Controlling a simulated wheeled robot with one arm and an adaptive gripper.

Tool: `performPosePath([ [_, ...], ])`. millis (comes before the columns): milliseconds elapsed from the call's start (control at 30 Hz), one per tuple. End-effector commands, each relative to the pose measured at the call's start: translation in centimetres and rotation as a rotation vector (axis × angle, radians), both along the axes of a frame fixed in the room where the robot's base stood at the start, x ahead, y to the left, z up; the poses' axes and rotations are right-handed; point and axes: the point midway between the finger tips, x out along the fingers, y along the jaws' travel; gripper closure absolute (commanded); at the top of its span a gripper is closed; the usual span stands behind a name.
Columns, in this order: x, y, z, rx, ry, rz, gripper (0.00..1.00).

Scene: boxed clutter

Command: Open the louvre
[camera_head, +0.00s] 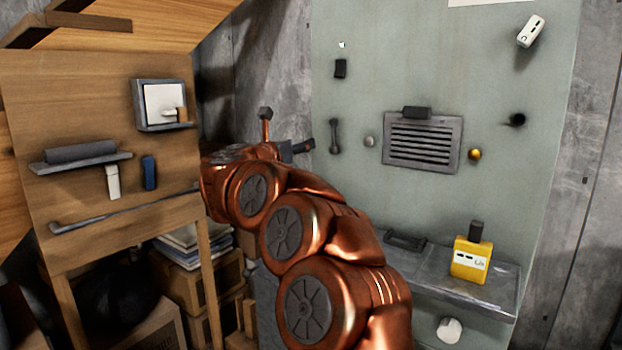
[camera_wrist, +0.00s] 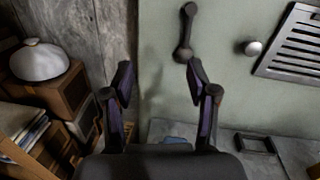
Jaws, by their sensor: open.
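The louvre (camera_head: 422,142) is a grey metal vent with dark horizontal slats, set on the pale green wall panel. A dark block-like tab (camera_head: 417,113) sits at its top edge. In the wrist view the louvre (camera_wrist: 296,48) shows only partly, at the upper right. My gripper (camera_wrist: 158,72) is open and empty, with its two fingers apart in front of the panel's left edge. It is to the left of the louvre and apart from it. In the head view my copper arm reaches toward the panel, and the gripper's fingers are not clear there.
A dark handle (camera_head: 335,136) and a round knob (camera_head: 369,141) are on the panel left of the louvre. A yellow knob (camera_head: 475,154) is to its right. A grey shelf (camera_head: 491,286) below holds a yellow box (camera_head: 471,260). A wooden unit (camera_head: 80,110) stands left.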

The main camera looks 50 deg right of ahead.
Motion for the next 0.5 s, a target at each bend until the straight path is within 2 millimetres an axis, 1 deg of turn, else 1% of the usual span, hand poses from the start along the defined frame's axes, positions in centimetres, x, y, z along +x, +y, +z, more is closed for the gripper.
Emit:
performPosePath([
  [33, -0.8, -0.7, -1.6, 0.018, -0.024, -0.039, 0.42],
  [133, -2.3, -1.7, -2.6, 0.040, -0.062, -0.101, 0.42],
  [267, -3.0, -2.3, -2.9, 0.052, -0.081, -0.130, 0.42],
  [367, -3.0, -2.8, -2.7, 0.051, -0.082, -0.133, 0.42],
  [500, -3.0, -3.9, -2.6, 0.050, -0.082, -0.130, 0.42],
])
